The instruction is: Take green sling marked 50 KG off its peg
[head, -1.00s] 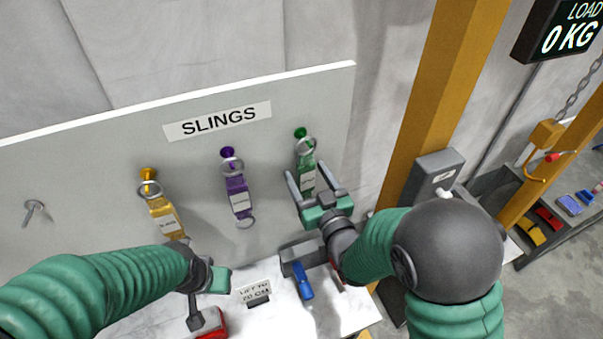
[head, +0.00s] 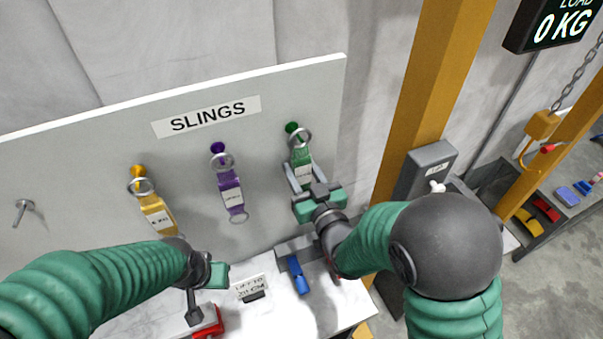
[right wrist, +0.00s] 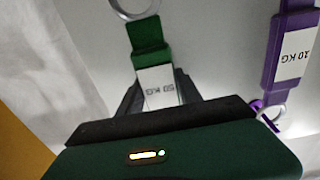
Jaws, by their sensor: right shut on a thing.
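The green sling (head: 300,154) hangs at the right end of the white board, its upper ring at the green peg (head: 291,128). In the right wrist view the sling (right wrist: 148,37) carries a white label reading 50 KG. My right gripper (head: 303,178) is shut on the sling at its label, with a finger on each side. The sling's lower end is hidden by the gripper. My left gripper (head: 207,277) is low at the left, over the bench; its fingers are too unclear to tell open from shut.
A purple sling (head: 228,188) and a yellow sling (head: 155,210) hang to the left on the board (head: 100,155). The right wrist view shows the purple one marked 10 KG. Below stand a small sign (head: 250,288), a blue object (head: 298,275) and a red object (head: 207,323). An orange post (head: 430,90) rises at right.

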